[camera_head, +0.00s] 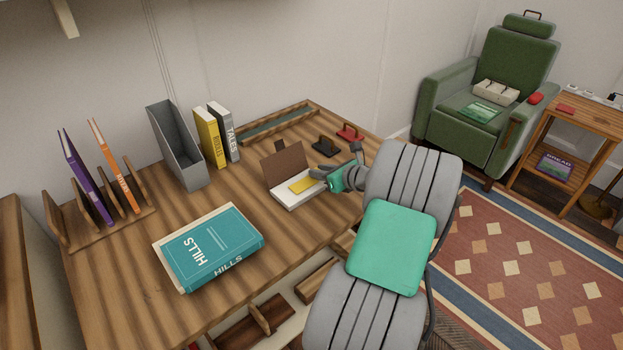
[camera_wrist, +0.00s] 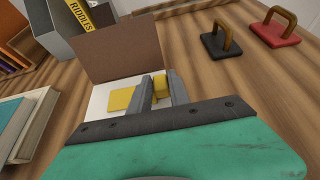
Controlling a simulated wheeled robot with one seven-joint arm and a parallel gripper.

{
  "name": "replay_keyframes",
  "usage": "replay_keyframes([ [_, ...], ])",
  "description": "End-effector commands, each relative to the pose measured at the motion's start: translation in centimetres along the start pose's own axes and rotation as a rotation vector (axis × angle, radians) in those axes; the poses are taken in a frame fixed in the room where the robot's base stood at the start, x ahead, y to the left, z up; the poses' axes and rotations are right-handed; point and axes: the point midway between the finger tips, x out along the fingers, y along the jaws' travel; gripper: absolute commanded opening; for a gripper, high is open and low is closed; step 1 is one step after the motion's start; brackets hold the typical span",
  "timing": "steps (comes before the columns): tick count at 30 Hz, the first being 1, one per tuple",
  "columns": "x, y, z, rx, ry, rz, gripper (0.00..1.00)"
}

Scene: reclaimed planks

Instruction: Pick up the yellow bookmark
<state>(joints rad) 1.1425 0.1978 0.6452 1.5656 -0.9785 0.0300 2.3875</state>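The yellow bookmark (camera_head: 302,185) lies on the white inside of an open brown-lidded book or box (camera_head: 293,200) on the desk. In the wrist view the flat part of the bookmark (camera_wrist: 120,100) shows left of the fingers, and a raised yellow part stands between them. My gripper (camera_head: 321,177) reaches in from the right. In the wrist view its two grey fingers (camera_wrist: 160,90) are close together, with the yellow part filling the narrow gap. It looks shut on the bookmark; the contact itself is partly hidden.
The upright brown lid (camera_wrist: 122,45) stands just beyond the fingers. A thick teal book (camera_head: 210,245) lies to the left. A grey file holder (camera_head: 178,145) and upright books (camera_head: 210,138) stand further back.

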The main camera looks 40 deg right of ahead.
Motion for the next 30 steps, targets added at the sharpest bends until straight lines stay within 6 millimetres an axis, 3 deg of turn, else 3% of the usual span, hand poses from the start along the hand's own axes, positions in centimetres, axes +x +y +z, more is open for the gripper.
replay_keyframes([
  [8, 0.0, 0.0, 0.0, 0.0, 0.0, 0.0, 0.0],
  [23, -0.1, 0.0, 0.2, -0.001, 0.0, 0.0, 0.0],
  [30, -1.5, -0.1, 3.2, -0.004, -0.002, -0.001, 0.0],
])
